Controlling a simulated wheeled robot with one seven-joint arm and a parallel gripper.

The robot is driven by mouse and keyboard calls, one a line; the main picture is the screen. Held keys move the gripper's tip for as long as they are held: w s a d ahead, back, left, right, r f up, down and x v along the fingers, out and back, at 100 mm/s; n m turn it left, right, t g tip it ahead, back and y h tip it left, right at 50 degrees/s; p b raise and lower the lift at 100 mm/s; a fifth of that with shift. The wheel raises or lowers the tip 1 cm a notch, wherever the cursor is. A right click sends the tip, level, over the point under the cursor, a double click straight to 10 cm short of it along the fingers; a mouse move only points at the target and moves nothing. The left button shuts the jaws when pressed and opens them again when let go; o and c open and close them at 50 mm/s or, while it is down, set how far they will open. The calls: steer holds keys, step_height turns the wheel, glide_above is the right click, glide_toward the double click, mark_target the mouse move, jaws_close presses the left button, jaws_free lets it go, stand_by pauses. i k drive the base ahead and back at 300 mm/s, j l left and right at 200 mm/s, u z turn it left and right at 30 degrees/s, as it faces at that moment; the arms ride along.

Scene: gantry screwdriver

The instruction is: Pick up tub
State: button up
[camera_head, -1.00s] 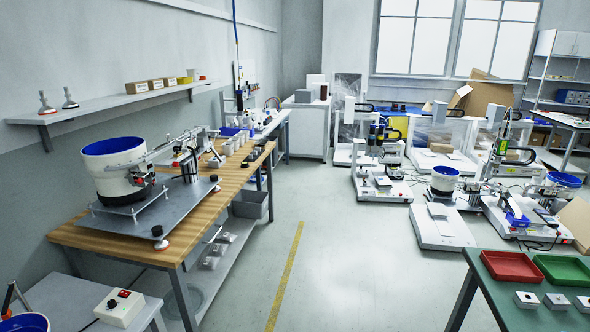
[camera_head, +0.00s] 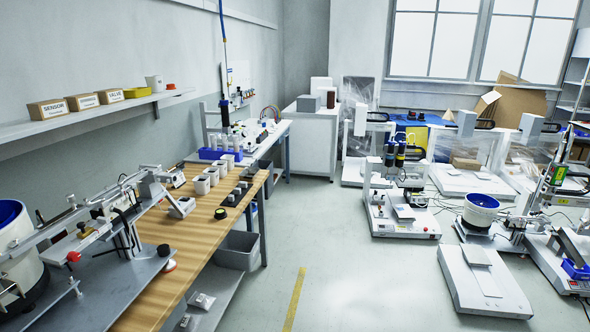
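I cannot tell for certain which thing is the tub. An open grey bin (camera_head: 237,251) sits low under the front edge of the wooden workbench (camera_head: 195,235), partly hidden by the bench top. Several small pale cups stand on the bench, one of them (camera_head: 201,184) near its middle. A small white pot (camera_head: 154,83) stands on the wall shelf. My gripper is not in view.
A feeder with a white, blue-lined bowl (camera_head: 22,255) is cut off at the left edge. The wall shelf (camera_head: 100,116) carries small boxes. Gantry machines (camera_head: 402,217) stand at the right. The floor (camera_head: 350,285) between is clear.

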mark_target(230, 157)
steer(key=i, duration=3.85)
steer(key=i+u, duration=0.25)
steer(key=i, duration=0.25)
steer(key=i+l+u, duration=0.25)
steer(key=i, duration=0.2)
